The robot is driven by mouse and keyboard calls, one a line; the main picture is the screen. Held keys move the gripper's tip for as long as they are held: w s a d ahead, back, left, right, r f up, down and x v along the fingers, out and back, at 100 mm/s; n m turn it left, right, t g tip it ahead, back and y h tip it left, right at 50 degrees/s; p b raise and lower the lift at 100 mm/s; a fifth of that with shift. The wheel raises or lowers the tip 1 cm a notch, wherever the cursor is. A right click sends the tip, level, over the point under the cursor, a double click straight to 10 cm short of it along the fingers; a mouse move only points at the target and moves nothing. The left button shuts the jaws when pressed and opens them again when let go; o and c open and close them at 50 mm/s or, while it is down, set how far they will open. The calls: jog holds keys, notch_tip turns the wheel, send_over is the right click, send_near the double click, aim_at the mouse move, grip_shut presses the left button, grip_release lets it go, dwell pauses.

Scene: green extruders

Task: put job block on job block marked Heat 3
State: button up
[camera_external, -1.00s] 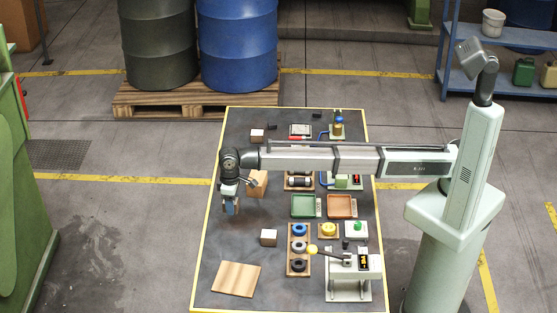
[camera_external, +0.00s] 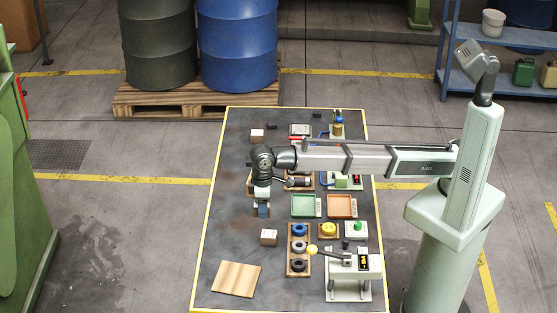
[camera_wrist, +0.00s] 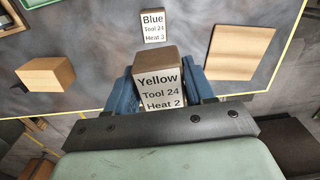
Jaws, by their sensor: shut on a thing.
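My gripper (camera_external: 263,211) is above the table, its blue fingers pointing down; the wrist view also shows it (camera_wrist: 159,88). It is shut on a brown job block (camera_wrist: 159,87) whose white label reads "Yellow Tool 24 Heat 2". The job block marked Heat 3 (camera_wrist: 153,26), labelled "Blue Tool 24 Heat 3", stands apart ahead of the held block in the wrist view. In the external view a small white-faced block (camera_external: 269,237), apparently this one, sits on the table just in front of my gripper. Nothing visible rests on its top.
A wooden board (camera_external: 236,279) lies at the table's near left. A plain wooden block (camera_wrist: 46,74) is left in the wrist view. Ring holders (camera_external: 299,249), a green tray (camera_external: 304,205) and a lever fixture (camera_external: 348,276) stand to the right. Another labelled block (camera_external: 257,135) is farther back.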

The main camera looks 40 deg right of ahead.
aim_at(270, 234)
jog(key=shift+s+d+f, duration=0.1)
jog(key=shift+s+d, duration=0.15)
jog(key=shift+d, duration=0.2)
jog(key=shift+s+d+f, duration=0.1)
jog(key=shift+s+d, duration=0.1)
jog(key=shift+d, duration=0.2)
jog(key=shift+s+d+f, duration=0.1)
jog(key=shift+d+f, duration=0.15)
jog(key=shift+f, duration=0.1)
jog(key=shift+a+f, duration=0.1)
jog(key=shift+f, duration=4.55)
jog(key=o, duration=1.1)
jog(key=shift+f, duration=0.15)
notch_tip(270, 234, up, 12)
jog(key=shift+r, duration=0.2)
